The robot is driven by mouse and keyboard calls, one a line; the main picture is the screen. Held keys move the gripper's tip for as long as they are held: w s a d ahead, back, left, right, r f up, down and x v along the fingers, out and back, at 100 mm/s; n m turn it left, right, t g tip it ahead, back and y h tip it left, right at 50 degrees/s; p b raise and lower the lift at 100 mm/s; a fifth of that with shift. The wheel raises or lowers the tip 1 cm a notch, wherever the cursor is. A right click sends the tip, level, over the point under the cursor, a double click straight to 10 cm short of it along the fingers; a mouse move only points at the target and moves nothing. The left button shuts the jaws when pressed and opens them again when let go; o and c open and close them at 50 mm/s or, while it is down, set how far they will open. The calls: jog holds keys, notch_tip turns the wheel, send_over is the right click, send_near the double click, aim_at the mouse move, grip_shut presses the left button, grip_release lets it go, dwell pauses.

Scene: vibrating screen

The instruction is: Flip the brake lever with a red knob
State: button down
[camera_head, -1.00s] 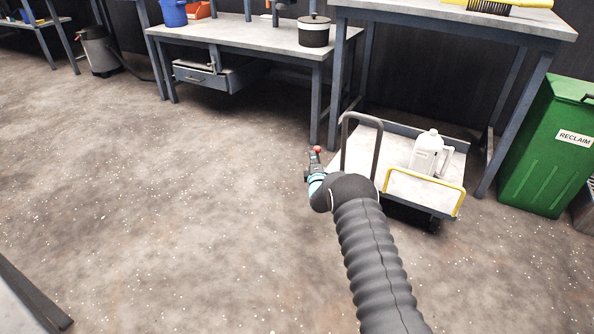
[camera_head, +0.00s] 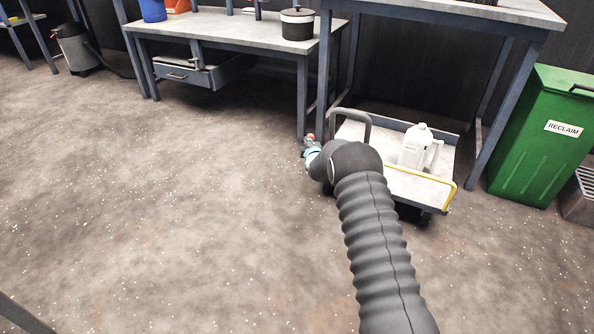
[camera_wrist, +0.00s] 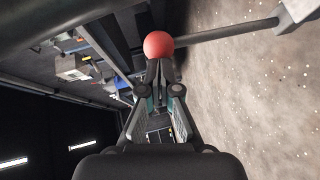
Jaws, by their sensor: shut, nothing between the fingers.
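The red knob (camera_wrist: 158,45) is a round ball just beyond my fingertips in the wrist view. A thin grey lever rod (camera_wrist: 228,30) runs from behind it to the right, to a grey block (camera_wrist: 298,15). My gripper (camera_wrist: 161,76) is shut with nothing between its fingers. Its tips point at the knob and overlap its lower edge in the picture; I cannot tell whether they touch. In the head view a small reddish spot (camera_head: 311,136) shows at my gripper (camera_head: 312,145), which my arm mostly hides. The lever rod cannot be made out there.
A low cart (camera_head: 446,160) with a white jug (camera_head: 416,147) stands right of my gripper. A workbench (camera_head: 230,30) is behind, and a taller table (camera_head: 450,13) rises over the cart. A green bin (camera_head: 545,138) stands at right. Open floor (camera_head: 150,200) lies left.

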jog(key=shift+a+r, duration=0.2)
jog(key=shift+a, duration=0.1)
jog(key=a+v, duration=0.2)
jog(key=v, duration=1.1)
jog(key=shift+s+f, duration=0.15)
jog(key=shift+s, duration=0.05)
jog(key=shift+a, duration=0.15)
